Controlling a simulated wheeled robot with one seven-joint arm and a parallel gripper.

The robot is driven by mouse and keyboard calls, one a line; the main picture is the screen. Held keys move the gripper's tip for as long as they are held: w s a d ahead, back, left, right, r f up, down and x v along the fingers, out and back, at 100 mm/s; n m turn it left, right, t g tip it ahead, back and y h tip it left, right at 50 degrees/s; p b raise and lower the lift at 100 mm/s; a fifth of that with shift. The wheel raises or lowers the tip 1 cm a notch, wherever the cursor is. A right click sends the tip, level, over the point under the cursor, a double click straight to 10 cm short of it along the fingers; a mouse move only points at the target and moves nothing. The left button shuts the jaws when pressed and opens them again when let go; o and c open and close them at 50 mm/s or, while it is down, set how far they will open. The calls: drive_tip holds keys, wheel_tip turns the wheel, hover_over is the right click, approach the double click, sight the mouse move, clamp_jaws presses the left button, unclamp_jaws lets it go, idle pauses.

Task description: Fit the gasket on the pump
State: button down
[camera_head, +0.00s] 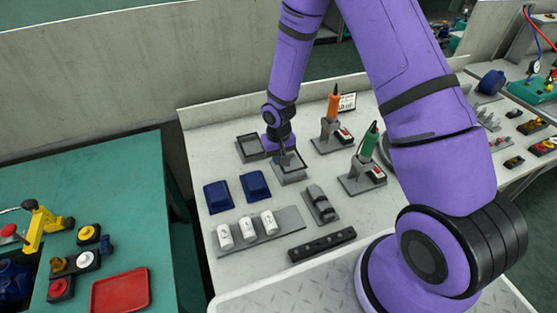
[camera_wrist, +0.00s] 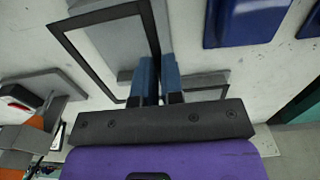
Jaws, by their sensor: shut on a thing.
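My gripper (camera_head: 284,152) points down over the back left part of the white bench. In the wrist view its two blue fingers (camera_wrist: 158,92) are closed on one side of the gasket, a thin black rectangular frame (camera_wrist: 88,67). The gasket shows tilted there and appears raised above the bench. In the head view it is a dark outline over a grey block (camera_head: 292,177); I cannot tell whether they touch. A second grey block with a dark rim (camera_head: 250,148) stands just left of it. Which part is the pump is not clear.
Two blue covers (camera_head: 217,196) (camera_head: 255,186) lie in front of my gripper. An orange-handled tool (camera_head: 334,103) and a green-handled tool (camera_head: 370,142) stand upright to the right. A black bar (camera_head: 322,244) lies near the front.

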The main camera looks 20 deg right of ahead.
drive_tip(key=shift+r, duration=1.15)
